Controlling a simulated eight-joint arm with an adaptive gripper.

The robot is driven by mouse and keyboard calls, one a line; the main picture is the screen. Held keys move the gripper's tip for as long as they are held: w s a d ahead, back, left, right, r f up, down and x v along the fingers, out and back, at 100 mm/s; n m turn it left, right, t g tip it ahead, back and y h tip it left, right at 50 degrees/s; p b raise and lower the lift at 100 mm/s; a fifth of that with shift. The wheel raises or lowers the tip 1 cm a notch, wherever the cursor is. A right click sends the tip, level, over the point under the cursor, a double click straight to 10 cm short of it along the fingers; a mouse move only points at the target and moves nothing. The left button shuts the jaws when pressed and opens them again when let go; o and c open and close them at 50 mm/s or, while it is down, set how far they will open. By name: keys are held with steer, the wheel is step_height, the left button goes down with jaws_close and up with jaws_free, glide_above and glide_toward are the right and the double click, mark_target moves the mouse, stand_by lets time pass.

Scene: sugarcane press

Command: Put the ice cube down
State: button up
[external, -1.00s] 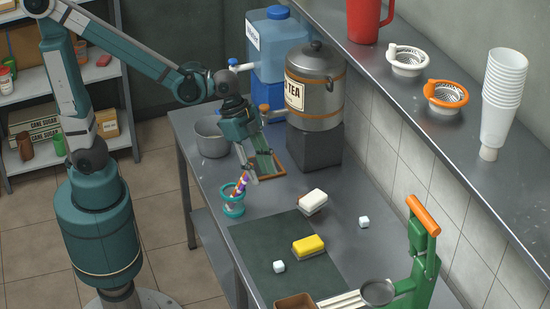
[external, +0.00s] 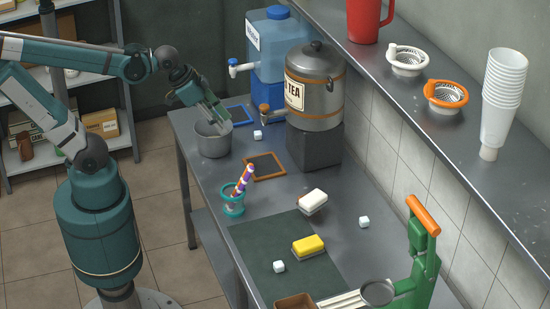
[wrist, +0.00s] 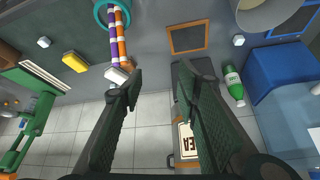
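A white ice cube (external: 258,135) lies on the metal table between the grey pot (external: 212,144) and the tea urn; it also shows in the wrist view (wrist: 238,40). A second ice cube (external: 279,267) lies on the dark mat by the yellow sponge. A third ice cube (external: 364,222) lies right of the white sponge. My gripper (external: 224,124) is over the pot's right rim area, left of the first cube. In the wrist view my gripper (wrist: 157,72) has its fingers apart with nothing between them. The pot's inside is partly hidden.
The tea urn (external: 316,88) and blue water dispenser (external: 272,45) stand behind. A brown-framed slate (external: 265,167) and a teal cup (external: 233,200) with striped sticks are nearer. The green press (external: 425,255) is at the front right. A green bottle (wrist: 233,85) shows in the wrist view.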

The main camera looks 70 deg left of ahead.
steer(key=s+a+n+t+y, duration=0.1)
steer(key=s+a+n, duration=0.2)
steer(key=a, duration=0.3)
steer(key=shift+s+r, duration=0.2)
steer(key=shift+s, duration=0.15)
steer(key=shift+o, duration=0.5)
steer(key=shift+a, duration=0.15)
